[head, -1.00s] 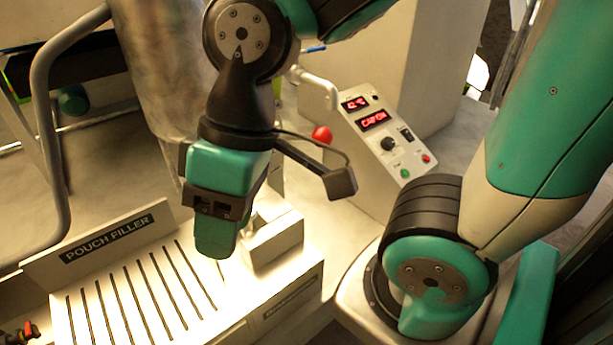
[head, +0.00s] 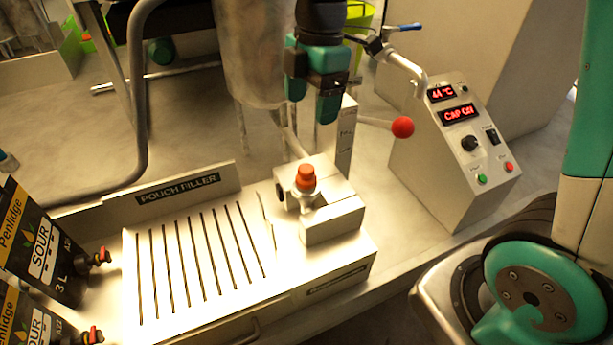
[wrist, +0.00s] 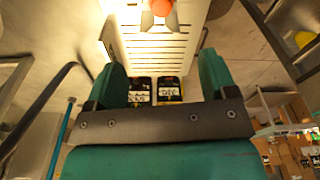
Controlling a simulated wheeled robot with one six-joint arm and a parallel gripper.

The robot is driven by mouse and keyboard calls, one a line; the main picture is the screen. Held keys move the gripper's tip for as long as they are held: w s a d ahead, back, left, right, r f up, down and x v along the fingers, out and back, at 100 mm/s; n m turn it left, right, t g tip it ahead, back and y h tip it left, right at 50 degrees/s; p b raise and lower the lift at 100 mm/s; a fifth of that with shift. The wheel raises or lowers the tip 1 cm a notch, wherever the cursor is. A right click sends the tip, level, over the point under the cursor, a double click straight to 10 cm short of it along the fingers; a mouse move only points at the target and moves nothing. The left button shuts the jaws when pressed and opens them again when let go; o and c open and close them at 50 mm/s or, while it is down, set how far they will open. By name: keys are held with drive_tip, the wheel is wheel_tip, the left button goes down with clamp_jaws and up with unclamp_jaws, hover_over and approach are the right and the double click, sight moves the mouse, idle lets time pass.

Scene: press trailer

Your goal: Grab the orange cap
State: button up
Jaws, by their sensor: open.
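The orange cap (head: 306,177) sits on a pale fitting at the right end of the pouch filler (head: 190,255). It stands upright and nothing covers it in the head view. In the wrist view the cap (wrist: 160,7) shows at the top edge, partly cut off. My gripper (head: 312,102) is open and empty, above and behind the cap in the head view, apart from it. In the wrist view its green fingers (wrist: 162,78) are spread wide with nothing between them.
A lever with a red ball knob (head: 402,127) stands right of my gripper, near a control box (head: 455,165) with red displays. A metal cylinder (head: 252,50) is just left of my gripper. Black pouches (head: 38,243) with red taps lie at the left.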

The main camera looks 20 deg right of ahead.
sight(306, 167)
drive_tip(key=f, duration=0.3)
drive_tip(key=f+p, duration=0.1)
drive_tip(key=f, duration=0.3)
drive_tip(key=a+f, duration=0.1)
drive_tip(key=f, duration=0.2)
drive_tip(key=shift+s+a+f, duration=0.1)
drive_tip(key=shift+s+f, duration=0.05)
drive_tip(key=shift+f, duration=0.25)
drive_tip(key=shift+s+f+p, duration=0.1)
drive_tip(key=shift+f+p, duration=0.75)
drive_tip(key=shift+f, duration=1.9)
drive_tip(key=c, duration=1)
drive_tip(key=shift+r, duration=0.1)
